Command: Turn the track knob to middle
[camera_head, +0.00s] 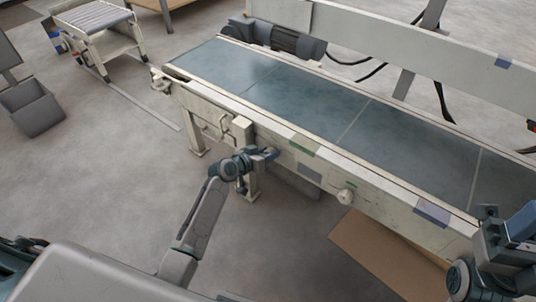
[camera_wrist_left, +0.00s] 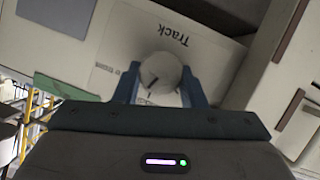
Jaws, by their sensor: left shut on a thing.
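The track knob (camera_wrist_left: 160,71) is a round pale knob on a light plate (camera_wrist_left: 113,52) printed "Track". A short dark mark shows on its lower part in the left wrist view, and other print on the plate is partly covered. My left gripper (camera_head: 271,153) is at the side of the conveyor frame in the head view, where it hides the knob. Its two blue fingers are shut on the knob, one on each side. My right arm shows at the lower right of the head view, and its fingertips cannot be made out.
The conveyor belt (camera_head: 310,95) runs across above the frame, with a motor (camera_head: 298,42) at its far side. Another pale knob (camera_head: 347,196) sticks out farther right. A cardboard sheet (camera_head: 385,258) lies below. A grey bin (camera_head: 32,107) stands left on open floor.

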